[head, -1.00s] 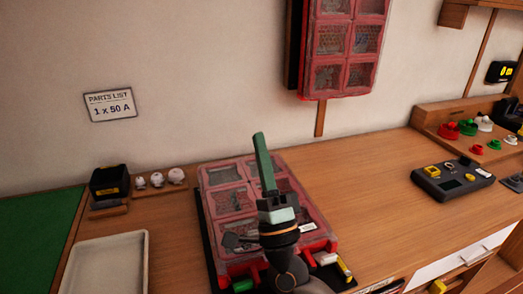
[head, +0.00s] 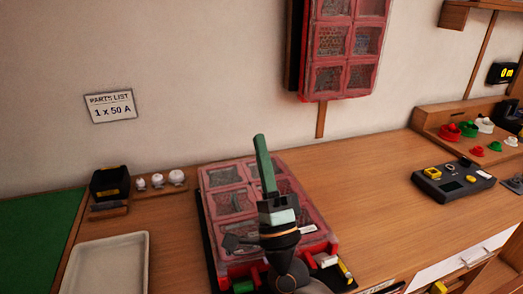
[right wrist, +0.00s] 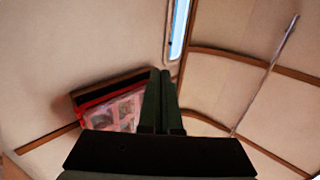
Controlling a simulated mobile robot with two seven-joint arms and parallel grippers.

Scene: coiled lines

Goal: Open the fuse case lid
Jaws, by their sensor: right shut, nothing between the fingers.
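A red fuse case (head: 232,201) with a clear, compartmented lid lies on the wooden bench. Its lid looks down, and coloured pieces show along its front edge. A second red case (head: 340,45) with clear windows hangs on the wall; it also shows in the right wrist view (right wrist: 115,108). My right gripper (head: 260,140) is shut and empty, its green fingers pointing up in front of the bench case in the picture. It hides part of the lid and front edge, and I cannot tell if it touches them. My left gripper is not in view.
A pale tray (head: 68,280) stands at the left beside a green mat (head: 30,235). A black box (head: 108,183) and white knobs (head: 158,181) stand behind it. A grey device (head: 453,181) lies at the right. The bench between case and device is clear.

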